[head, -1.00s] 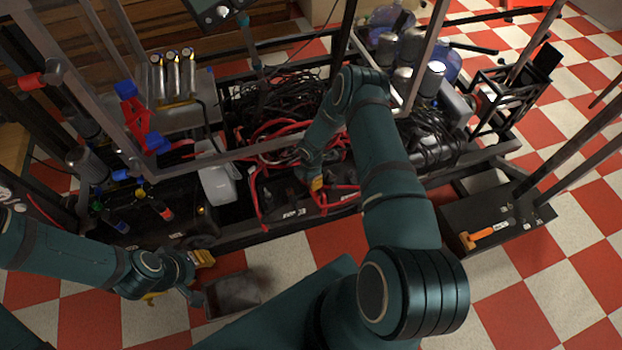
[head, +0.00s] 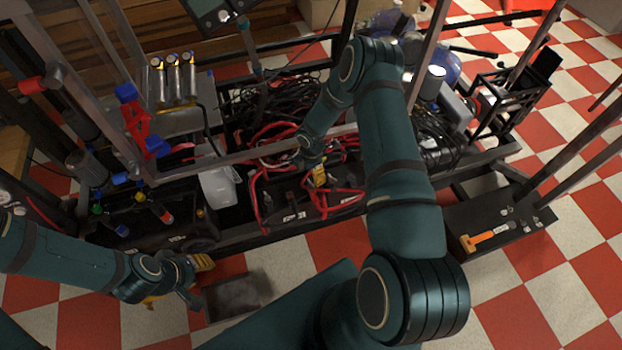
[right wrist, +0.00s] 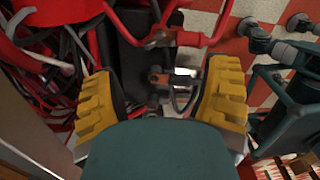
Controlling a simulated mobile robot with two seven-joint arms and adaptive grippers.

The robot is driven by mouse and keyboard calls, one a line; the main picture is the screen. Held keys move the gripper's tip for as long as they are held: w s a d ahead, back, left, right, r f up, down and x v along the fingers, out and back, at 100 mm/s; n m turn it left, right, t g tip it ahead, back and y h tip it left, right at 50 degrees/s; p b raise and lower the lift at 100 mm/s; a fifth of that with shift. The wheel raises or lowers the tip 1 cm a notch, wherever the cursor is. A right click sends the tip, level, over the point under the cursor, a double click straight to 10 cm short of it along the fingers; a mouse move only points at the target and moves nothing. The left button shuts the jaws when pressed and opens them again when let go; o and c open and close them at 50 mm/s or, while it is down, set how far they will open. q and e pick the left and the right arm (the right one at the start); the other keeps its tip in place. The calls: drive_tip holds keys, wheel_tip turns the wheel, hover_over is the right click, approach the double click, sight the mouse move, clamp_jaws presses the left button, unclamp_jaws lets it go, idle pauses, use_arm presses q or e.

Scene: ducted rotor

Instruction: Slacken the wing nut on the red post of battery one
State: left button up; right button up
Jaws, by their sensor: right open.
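Black batteries (head: 285,202) with white labels stand in the open frame, red cables looping over them; I cannot tell which is battery one. My right gripper (head: 313,176) is over the batteries, partly hidden by its own wrist. In the right wrist view my right gripper (right wrist: 160,95) is open, its yellow pads wide apart. Between and beyond the pads is a small metal terminal fitting (right wrist: 178,76) with an orange-red part (right wrist: 157,77); nothing is gripped. The wing nut cannot be made out clearly. My left gripper (head: 178,280) is low at the left, its finger opening unclear.
Red cables (right wrist: 170,38) pass close beyond the right pads. Metal frame posts (head: 425,62) and a long rail (head: 270,150) surround the batteries. A grey tray (head: 235,297) lies on the checkered floor. An orange-handled tool (head: 490,236) lies on a black box at the right.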

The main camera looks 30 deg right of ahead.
sight(311, 183)
drive_tip(key=shift+r, duration=2.2)
drive_tip(key=s+a+r+m+y, duration=0.2)
drive_tip(key=s+a+m, duration=0.25)
drive_tip(key=a, duration=0.35)
drive_tip(key=s+a+r+m+y, duration=0.25)
drive_tip(key=a+m, duration=0.25)
drive_tip(key=a, duration=0.3)
drive_tip(key=s+a+r+m+t, duration=0.1)
drive_tip(key=s+a+r+m, duration=0.1)
drive_tip(key=s+m, duration=0.3)
drive_tip(key=s+a+r+m, duration=0.2)
drive_tip(key=s+a+m, duration=0.2)
drive_tip(key=s+m, duration=0.1)
drive_tip(key=shift+t+h, duration=0.35)
drive_tip(key=shift+t, duration=0.05)
